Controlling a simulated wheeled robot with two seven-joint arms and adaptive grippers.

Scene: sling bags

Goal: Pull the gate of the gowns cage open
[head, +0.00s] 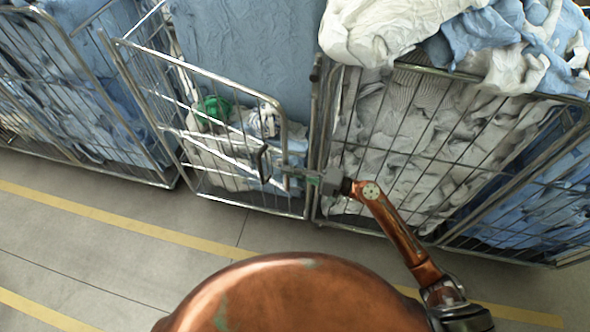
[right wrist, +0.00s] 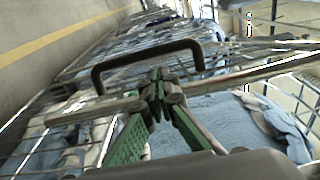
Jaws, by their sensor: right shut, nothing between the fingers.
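The gate (head: 222,77) is a low wire-mesh panel with a metal frame on the middle cage in the head view. I cannot tell whether it stands slightly ajar. A dark bar handle (head: 263,163) is on its right side; it arches across the right wrist view (right wrist: 148,50). My right gripper (head: 288,174) is just right of the handle, at the gate's right edge. In the right wrist view its green-padded fingers (right wrist: 158,82) meet at the tips, beside the handle and not around it. It is shut and empty. My left gripper is not in view.
The middle cage holds blue and white cloth and a green bundle (head: 212,113). A cage heaped with white and blue cloth (head: 400,110) stands close on the right, another cage (head: 75,90) on the left. The floor (head: 120,215) in front, with yellow lines, is clear.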

